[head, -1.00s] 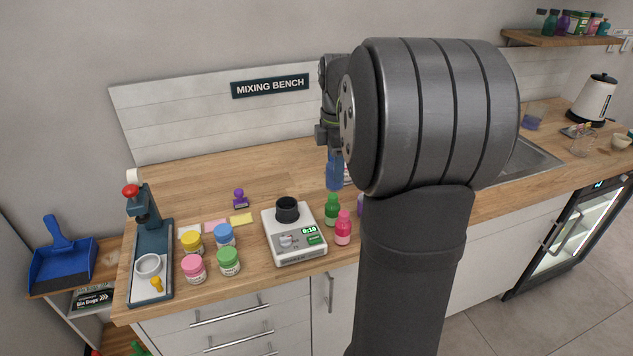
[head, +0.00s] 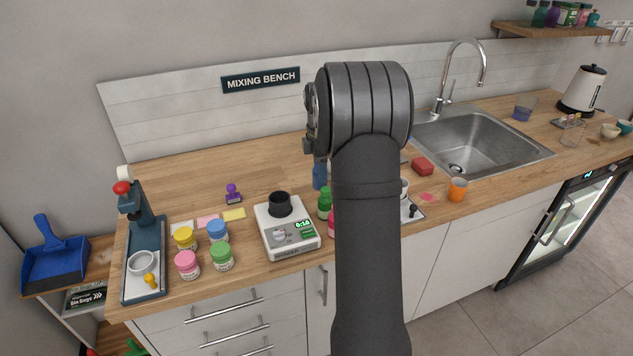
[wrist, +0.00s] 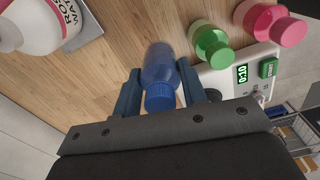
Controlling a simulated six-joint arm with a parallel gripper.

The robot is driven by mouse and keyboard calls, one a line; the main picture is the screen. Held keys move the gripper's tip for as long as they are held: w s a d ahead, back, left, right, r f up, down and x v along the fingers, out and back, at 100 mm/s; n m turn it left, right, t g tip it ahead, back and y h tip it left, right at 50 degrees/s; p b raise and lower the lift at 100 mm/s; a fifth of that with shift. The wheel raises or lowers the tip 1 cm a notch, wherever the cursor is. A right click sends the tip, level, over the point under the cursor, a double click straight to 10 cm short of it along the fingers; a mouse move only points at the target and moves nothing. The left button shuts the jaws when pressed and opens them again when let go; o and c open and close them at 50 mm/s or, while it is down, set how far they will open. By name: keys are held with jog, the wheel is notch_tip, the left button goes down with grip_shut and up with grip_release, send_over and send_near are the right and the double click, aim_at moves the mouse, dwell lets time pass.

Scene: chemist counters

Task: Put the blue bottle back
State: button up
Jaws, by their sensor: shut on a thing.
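The blue bottle (wrist: 160,68) with its ribbed blue cap is between the two fingers of my gripper (wrist: 158,92) in the wrist view. The fingers are shut on it near the cap. In the head view the blue bottle (head: 320,176) shows upright just left of my arm, beyond the green bottle (head: 325,203). My arm hides most of the gripper there. I cannot tell whether the bottle's base touches the counter.
A labelled white bottle (wrist: 45,22) is on the other side. Wooden counter (head: 285,160) is clear behind the scale.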

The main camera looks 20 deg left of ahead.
aim_at(316, 182)
jog(key=shift+a+f, duration=0.4)
jog(key=shift+a, duration=0.15)
jog(key=shift+f, duration=1.9)
jog(key=shift+f, duration=0.15)
jog(key=o, duration=1.1)
notch_tip(316, 182, up, 12)
jog(key=shift+r, duration=0.15)
